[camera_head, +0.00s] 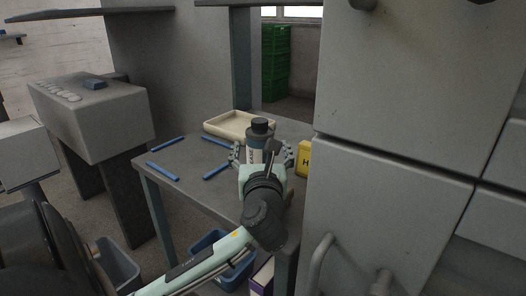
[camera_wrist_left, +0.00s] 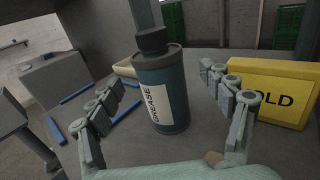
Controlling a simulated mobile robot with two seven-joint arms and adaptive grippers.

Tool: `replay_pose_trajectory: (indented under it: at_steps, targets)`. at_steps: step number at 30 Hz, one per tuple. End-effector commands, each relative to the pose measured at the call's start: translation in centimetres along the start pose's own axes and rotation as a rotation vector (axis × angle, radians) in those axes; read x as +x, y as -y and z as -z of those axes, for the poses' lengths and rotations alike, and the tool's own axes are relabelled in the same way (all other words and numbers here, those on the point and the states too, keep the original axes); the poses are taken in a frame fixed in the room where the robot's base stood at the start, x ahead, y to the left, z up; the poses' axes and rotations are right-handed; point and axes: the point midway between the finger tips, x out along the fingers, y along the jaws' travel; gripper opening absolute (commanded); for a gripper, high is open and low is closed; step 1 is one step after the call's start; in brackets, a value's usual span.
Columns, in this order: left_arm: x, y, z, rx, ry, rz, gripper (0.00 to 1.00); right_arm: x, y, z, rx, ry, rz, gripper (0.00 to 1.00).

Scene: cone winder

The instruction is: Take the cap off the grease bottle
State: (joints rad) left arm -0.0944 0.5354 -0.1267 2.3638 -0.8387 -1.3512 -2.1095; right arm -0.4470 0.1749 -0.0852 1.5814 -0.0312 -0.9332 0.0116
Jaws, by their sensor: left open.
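The grease bottle (camera_wrist_left: 166,91) stands upright on the grey table, dark blue with a white label reading "GREASE". Its black cap (camera_wrist_left: 153,39) sits on top. In the head view the cap (camera_head: 260,126) shows above my left gripper, and the bottle (camera_head: 257,142) is partly hidden behind it. My left gripper (camera_head: 262,156) is open, with its fingers spread to either side of the bottle; in the left wrist view the fingers (camera_wrist_left: 170,110) show clear gaps to it. My right gripper is not in view.
A yellow box (camera_wrist_left: 268,90) marked "OLD" in its visible part stands just right of the bottle. A cream tray (camera_head: 232,124) lies behind. Several blue sticks (camera_head: 163,171) lie on the table's left. A large grey cabinet (camera_head: 400,110) closes off the right side.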

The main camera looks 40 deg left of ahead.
Motion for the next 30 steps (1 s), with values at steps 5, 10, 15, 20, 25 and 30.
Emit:
replay_pose_trajectory:
  at_steps: [5,10,15,20,25,30]
  targets:
    - [2.6,-0.2,0.1,0.000,0.000,-0.001,0.80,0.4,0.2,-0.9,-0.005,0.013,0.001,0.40]
    - [4.7,-0.2,0.2,-0.001,0.001,0.000,0.80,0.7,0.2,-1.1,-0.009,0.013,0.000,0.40]
    - [5.2,-0.2,0.3,-0.001,-0.001,0.001,0.80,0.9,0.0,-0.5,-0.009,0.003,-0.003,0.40]
    - [5.2,-0.2,0.3,-0.001,-0.001,0.001,0.76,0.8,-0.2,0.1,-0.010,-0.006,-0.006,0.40]
    - [5.2,-0.2,0.3,-0.001,-0.001,0.001,0.55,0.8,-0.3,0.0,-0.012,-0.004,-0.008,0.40]
    - [5.1,-0.2,0.3,-0.001,-0.001,0.001,0.34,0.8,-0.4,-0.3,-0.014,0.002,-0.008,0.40]
